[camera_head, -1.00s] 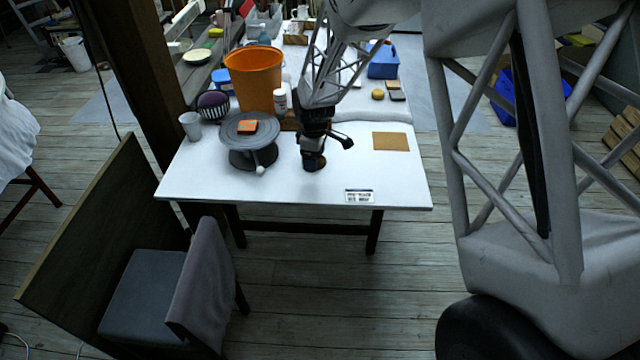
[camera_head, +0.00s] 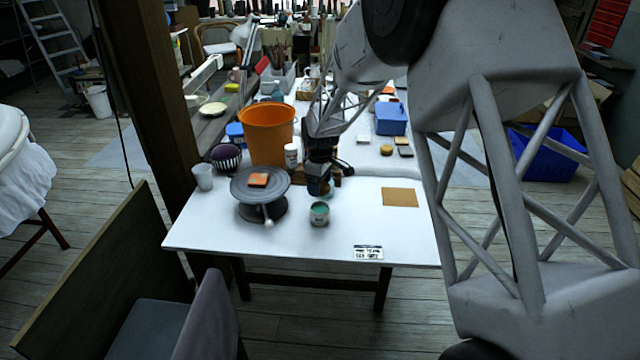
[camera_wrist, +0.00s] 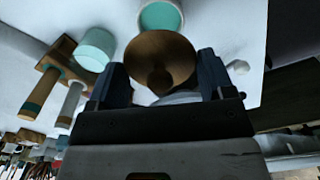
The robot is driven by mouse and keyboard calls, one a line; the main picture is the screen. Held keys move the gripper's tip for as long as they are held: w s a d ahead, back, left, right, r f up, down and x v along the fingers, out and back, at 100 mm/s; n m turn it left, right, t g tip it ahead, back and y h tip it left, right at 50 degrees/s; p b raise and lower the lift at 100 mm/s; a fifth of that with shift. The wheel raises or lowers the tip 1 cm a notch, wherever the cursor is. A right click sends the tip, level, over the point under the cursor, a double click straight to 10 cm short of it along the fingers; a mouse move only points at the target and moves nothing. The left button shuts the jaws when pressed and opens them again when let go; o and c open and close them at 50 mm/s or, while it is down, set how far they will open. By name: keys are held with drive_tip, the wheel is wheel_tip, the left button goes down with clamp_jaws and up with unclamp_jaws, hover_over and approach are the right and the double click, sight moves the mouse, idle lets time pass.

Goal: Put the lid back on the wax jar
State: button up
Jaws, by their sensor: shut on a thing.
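The wax jar (camera_head: 320,216) stands upright and open on the white table, with teal wax inside. Its teal mouth also shows at the top of the wrist view (camera_wrist: 160,17). My gripper (camera_head: 318,188) is just behind the jar in the head view, above the table. In the wrist view its two fingers (camera_wrist: 162,68) are shut on the brown round lid (camera_wrist: 160,48), whose darker knob faces the wrist camera. The lid is apart from the jar in the head view, though it overlaps the jar's lower edge in the wrist view.
A grey turntable (camera_head: 243,187) with an orange block stands left of the jar. An orange bucket (camera_head: 267,133) and a white bottle (camera_head: 291,156) stand behind. A brown square (camera_head: 400,197) and a label card (camera_head: 367,252) lie right. The table's front is mostly clear.

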drive_tip(key=shift+f, duration=0.25)
drive_tip(key=shift+f, duration=2.9)
drive_tip(key=shift+f, duration=0.2)
idle(0.6)
drive_tip(key=o, duration=0.9)
drive_tip(key=shift+r, duration=0.15)
drive_tip(key=shift+r, duration=3.35)
clamp_jaws()
